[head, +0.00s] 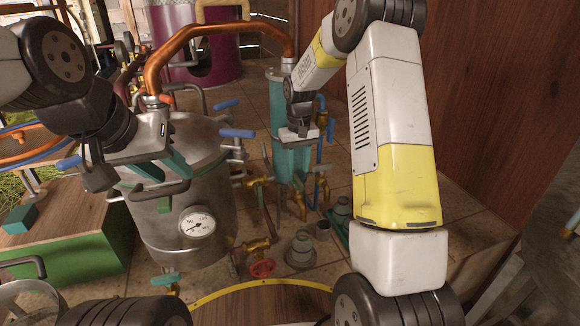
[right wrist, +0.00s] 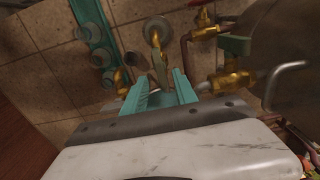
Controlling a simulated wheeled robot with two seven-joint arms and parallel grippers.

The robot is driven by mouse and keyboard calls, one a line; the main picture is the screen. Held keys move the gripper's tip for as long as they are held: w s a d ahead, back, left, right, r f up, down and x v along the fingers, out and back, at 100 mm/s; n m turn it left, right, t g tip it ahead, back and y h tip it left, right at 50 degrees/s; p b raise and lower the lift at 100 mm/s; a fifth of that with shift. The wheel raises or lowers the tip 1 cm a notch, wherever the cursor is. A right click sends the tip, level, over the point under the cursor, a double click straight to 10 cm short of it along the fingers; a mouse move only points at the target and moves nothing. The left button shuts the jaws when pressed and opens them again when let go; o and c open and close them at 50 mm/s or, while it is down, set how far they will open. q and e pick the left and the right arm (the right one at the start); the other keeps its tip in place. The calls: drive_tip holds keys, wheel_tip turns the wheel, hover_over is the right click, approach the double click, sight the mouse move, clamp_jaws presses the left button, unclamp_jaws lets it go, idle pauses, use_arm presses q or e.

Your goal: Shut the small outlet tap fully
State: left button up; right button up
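Several brass taps show, and I cannot tell for sure which is the small outlet tap. In the head view, one brass tap (head: 258,182) sits left of the teal condenser's foot and another (head: 321,186) right of it. My right gripper (head: 292,160) points down in front of the teal condenser (head: 278,100). In the right wrist view its teal fingers (right wrist: 162,88) are apart, with a slim grey-brown piece between or below them. A brass tap (right wrist: 230,78) lies right of the fingers, apart from them. My left gripper (head: 162,168) is open above the steel pot's lid.
The steel pot (head: 165,222) carries a dial gauge (head: 197,223) and blue-ended clamps. A red handwheel valve (head: 262,268) sits low beside it. A copper pipe (head: 215,28) arches above. A wooden wall closes the right.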

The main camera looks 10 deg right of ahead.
sight(298, 180)
drive_tip(key=shift+f, duration=2.3)
drive_tip(key=shift+c, duration=0.4)
clamp_jaws()
